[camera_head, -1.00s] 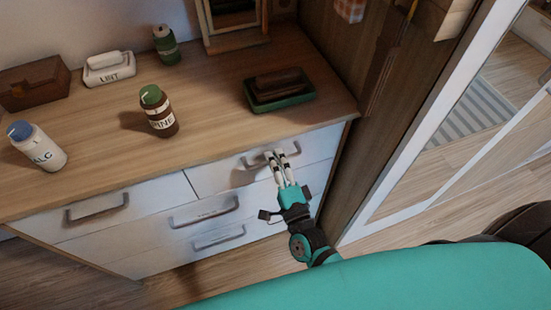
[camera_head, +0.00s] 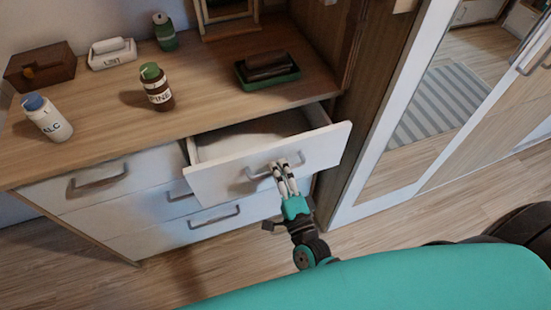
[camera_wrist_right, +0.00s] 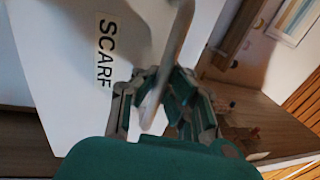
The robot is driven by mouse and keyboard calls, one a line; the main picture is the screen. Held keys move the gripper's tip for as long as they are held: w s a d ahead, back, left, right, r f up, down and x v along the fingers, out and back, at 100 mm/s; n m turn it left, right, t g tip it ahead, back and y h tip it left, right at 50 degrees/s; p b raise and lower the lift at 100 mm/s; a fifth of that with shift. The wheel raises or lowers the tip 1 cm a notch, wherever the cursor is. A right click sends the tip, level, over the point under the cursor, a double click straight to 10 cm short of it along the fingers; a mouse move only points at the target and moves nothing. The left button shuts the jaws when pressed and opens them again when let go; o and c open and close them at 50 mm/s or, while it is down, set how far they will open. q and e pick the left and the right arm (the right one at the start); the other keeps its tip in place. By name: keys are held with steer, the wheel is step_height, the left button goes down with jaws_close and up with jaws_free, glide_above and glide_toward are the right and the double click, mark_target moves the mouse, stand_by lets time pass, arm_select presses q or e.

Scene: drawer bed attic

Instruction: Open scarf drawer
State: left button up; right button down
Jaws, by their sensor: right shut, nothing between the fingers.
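The scarf drawer (camera_head: 270,165) is the top right drawer of the white dresser. It stands pulled out, and part of its inside shows with nothing visible in it. In the right wrist view, its white front (camera_wrist_right: 60,50) carries a "SCARF" label (camera_wrist_right: 106,50). Its grey bar handle (camera_head: 262,174) also shows close up in the wrist view (camera_wrist_right: 170,60). My right gripper (camera_head: 283,170) is at the handle, its fingers shut around or behind the bar without gripping it firmly. My left gripper is not in view.
On the wooden dresser top (camera_head: 200,110) are a green-capped bottle (camera_head: 157,92), a blue-capped bottle (camera_head: 47,120) and a green tray (camera_head: 268,80). Other drawers (camera_head: 97,183) are shut. A mirrored wardrobe (camera_head: 420,120) stands right. Floor is free in front.

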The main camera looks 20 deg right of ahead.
steer(key=s+p, duration=0.1)
steer(key=s, duration=1.1)
steer(key=shift+s+d, duration=0.15)
steer(key=c, duration=1.5)
jaws_free()
steer(key=shift+f, duration=0.1)
steer(key=shift+o, duration=0.7)
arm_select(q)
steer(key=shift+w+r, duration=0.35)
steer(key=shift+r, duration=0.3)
arm_select(e)
steer(key=s+f, duration=0.2)
steer(key=s, duration=0.9)
steer(key=shift+s+d, duration=0.25)
steer(key=shift+s, duration=0.1)
steer(key=shift+f, duration=0.15)
